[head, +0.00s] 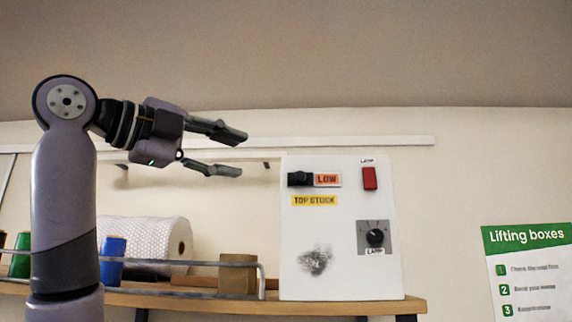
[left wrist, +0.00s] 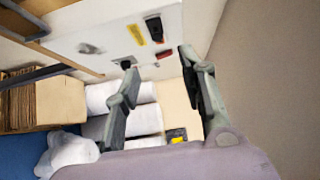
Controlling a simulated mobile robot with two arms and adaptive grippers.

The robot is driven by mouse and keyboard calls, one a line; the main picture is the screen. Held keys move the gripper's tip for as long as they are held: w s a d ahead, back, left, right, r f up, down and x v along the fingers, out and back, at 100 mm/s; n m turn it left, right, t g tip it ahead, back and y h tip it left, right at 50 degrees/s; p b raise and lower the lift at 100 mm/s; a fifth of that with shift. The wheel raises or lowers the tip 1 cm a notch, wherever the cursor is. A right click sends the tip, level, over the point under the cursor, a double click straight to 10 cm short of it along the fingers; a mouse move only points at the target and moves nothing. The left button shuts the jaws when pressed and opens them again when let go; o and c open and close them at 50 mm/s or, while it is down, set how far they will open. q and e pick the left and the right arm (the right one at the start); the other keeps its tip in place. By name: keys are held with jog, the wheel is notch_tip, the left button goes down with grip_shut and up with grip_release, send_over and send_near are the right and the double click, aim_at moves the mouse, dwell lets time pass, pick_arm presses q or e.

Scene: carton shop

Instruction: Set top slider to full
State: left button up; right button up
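The top slider (head: 300,179) is a dark knob at the upper left of a white panel (head: 345,215). An orange LOW label (head: 327,180) sits right beside it, and a yellow TOP STOCK label (head: 315,201) lies below. In the left wrist view the dark slider (left wrist: 154,28) and yellow label (left wrist: 136,33) show near the top. My left gripper (head: 240,154) is open and empty, up and to the left of the slider and apart from the panel. Its spread fingers also show in the left wrist view (left wrist: 160,64). My right gripper is not in view.
The panel also carries a red lamp switch (head: 369,178), a lamp dial (head: 375,237) and a dark smudge (head: 316,261). It stands on a wooden shelf (head: 385,309) with a rail, a bubble-wrap roll (head: 150,240) and a brown block (head: 238,275). Wall space above is clear.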

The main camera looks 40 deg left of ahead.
pick_arm(q)
jog(key=p, duration=0.1)
send_near(298, 176)
jog(key=p+x, duration=0.2)
jog(key=x, duration=0.4)
jog(key=shift+w+r, duration=0.15)
jog(key=shift+w, duration=0.4)
jog(key=shift+w+d+r+p, duration=0.1)
jog(key=shift+w+p, duration=0.05)
jog(key=shift+p, duration=0.2)
jog(key=shift+w+d, duration=0.2)
jog(key=shift+w, duration=0.35)
jog(key=shift+s, duration=0.1)
jog(key=c, duration=0.4)
grip_shut()
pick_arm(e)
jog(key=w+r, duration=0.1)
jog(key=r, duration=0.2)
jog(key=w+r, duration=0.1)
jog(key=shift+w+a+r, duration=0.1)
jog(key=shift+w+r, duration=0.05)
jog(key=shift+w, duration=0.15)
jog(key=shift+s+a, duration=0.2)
